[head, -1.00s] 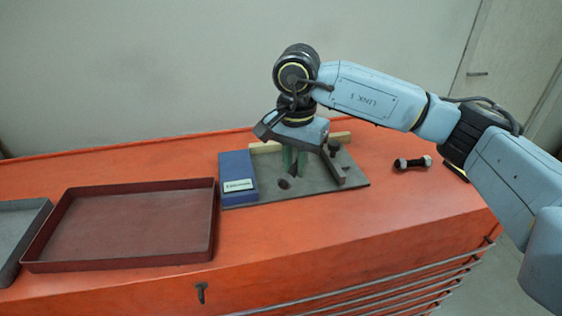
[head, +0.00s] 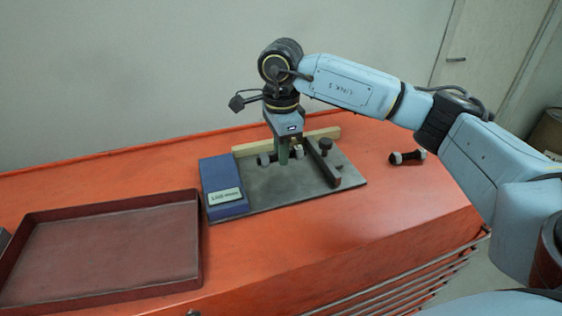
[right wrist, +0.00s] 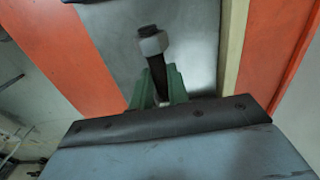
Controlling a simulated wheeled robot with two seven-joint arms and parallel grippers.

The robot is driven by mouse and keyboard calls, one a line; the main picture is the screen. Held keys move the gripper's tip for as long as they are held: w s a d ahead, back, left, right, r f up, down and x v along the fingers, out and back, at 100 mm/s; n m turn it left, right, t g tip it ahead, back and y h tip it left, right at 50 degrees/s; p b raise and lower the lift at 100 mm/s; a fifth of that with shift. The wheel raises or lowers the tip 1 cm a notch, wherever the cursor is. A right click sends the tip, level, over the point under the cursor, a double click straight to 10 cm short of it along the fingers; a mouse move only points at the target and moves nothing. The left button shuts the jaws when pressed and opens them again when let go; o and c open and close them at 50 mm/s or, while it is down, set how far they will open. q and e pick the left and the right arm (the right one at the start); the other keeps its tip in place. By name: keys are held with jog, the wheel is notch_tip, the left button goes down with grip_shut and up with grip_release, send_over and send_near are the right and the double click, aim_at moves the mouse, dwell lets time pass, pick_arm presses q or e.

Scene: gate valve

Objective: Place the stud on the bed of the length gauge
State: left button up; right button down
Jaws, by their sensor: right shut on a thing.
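The stud, a dark rod with a grey nut near each end, is held in my right gripper (head: 284,158). In the right wrist view the stud's near nut (right wrist: 153,44) sticks out beyond the fingers (right wrist: 158,88). The length gauge has a grey bed (head: 270,190), a blue readout block (head: 219,178) at its left and a dark bar (head: 325,165) at its right. The stud is over the bed's back part; I cannot tell if it touches. My left gripper is not in view.
A second stud (head: 407,158) lies on the orange bench top (head: 385,205) to the right of the gauge. A pale strip (head: 325,134) runs along the bed's back edge. An empty dark red tray (head: 198,240) stands at the left front.

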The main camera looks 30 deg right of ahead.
jog(key=shift+f, duration=1.65)
jog(key=shift+f, duration=0.15)
jog(key=c, duration=1.3)
grip_release()
jog(key=shift+c, duration=0.2)
notch_tip(320, 180, up, 12)
jog(key=shift+r, duration=0.15)
